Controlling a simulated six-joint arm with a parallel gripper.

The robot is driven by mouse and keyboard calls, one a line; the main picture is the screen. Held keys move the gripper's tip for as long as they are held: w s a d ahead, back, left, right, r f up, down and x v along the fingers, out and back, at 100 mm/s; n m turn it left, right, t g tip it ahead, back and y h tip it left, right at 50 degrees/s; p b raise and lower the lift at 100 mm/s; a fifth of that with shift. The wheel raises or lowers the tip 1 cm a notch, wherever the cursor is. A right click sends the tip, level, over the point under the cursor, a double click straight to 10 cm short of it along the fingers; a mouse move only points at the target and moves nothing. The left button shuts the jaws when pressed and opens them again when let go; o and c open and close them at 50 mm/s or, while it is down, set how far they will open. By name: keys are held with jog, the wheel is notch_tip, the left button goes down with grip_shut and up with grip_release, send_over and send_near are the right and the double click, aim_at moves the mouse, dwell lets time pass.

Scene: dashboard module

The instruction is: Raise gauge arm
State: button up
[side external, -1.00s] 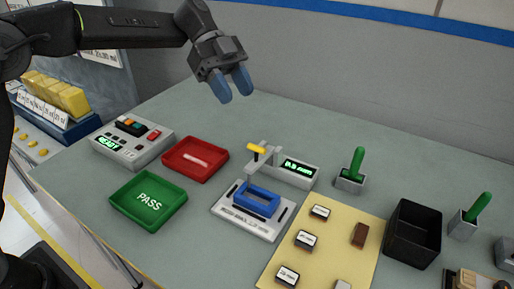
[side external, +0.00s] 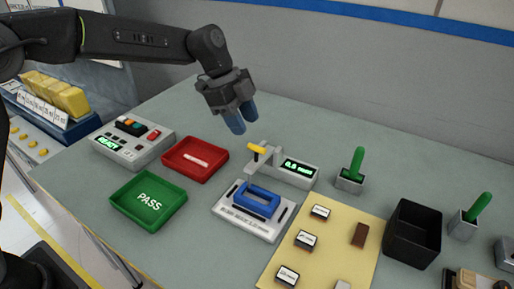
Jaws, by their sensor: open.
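The gauge arm (side external: 262,164) is a grey bar with a yellow handle (side external: 257,149) at its end, on a grey gauge stand with a green lit display (side external: 298,169). My gripper (side external: 243,122) is open and empty, with blue fingertips pointing down. In the picture it is just above and left of the yellow handle, apart from it.
A red tray (side external: 196,158) and a green PASS tray (side external: 149,201) lie left of the gauge. A yellow mat (side external: 322,258) with small blocks, a black bin (side external: 414,233) and green-handled levers (side external: 357,166) are to the right.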

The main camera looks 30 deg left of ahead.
aim_at(256, 146)
jog(key=x, duration=0.8)
jog(key=shift+d, duration=0.1)
grip_shut()
